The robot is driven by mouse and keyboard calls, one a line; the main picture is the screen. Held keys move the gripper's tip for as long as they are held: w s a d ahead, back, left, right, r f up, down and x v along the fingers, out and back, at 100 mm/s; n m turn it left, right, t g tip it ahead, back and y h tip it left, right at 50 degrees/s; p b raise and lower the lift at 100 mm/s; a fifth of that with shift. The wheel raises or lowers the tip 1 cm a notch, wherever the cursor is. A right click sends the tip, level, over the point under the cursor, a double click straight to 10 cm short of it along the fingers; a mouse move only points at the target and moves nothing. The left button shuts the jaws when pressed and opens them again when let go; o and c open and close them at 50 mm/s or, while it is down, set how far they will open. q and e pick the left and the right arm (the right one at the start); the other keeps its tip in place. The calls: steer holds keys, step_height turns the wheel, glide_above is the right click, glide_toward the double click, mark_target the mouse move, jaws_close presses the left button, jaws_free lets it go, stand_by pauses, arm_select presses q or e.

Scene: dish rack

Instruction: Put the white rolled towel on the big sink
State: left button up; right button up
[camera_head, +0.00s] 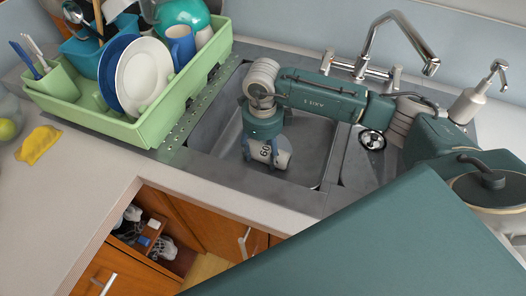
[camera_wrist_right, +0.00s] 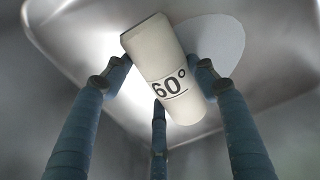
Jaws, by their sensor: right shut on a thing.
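The white rolled towel (camera_head: 283,158) with a "60°" mark is low inside the big sink (camera_head: 310,145), the left steel basin. It also shows in the right wrist view (camera_wrist_right: 150,48), lying at a tilt between the fingers. My right gripper (camera_head: 261,158) reaches down into the basin and is shut on the towel, its blue fingers on either side. In the right wrist view the sink floor is close behind the towel; I cannot tell whether the towel touches it. Part of the towel is hidden by the gripper in the head view. My left gripper is not in view.
A green dish rack (camera_head: 150,130) with plates and a mug stands left of the sink. A faucet (camera_head: 362,65) and soap dispenser (camera_head: 475,100) stand behind. A smaller basin lies right, partly covered by my arm. A yellow cloth (camera_head: 38,146) lies on the left counter.

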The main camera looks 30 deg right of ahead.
steer(key=shift+f+b, duration=0.25)
steer(key=shift+b, duration=0.05)
steer(key=o, duration=1.3)
step_height(320, 180, up, 12)
steer(key=shift+r, duration=0.1)
jaws_close()
stand_by(1.0)
stand_by(0.4)
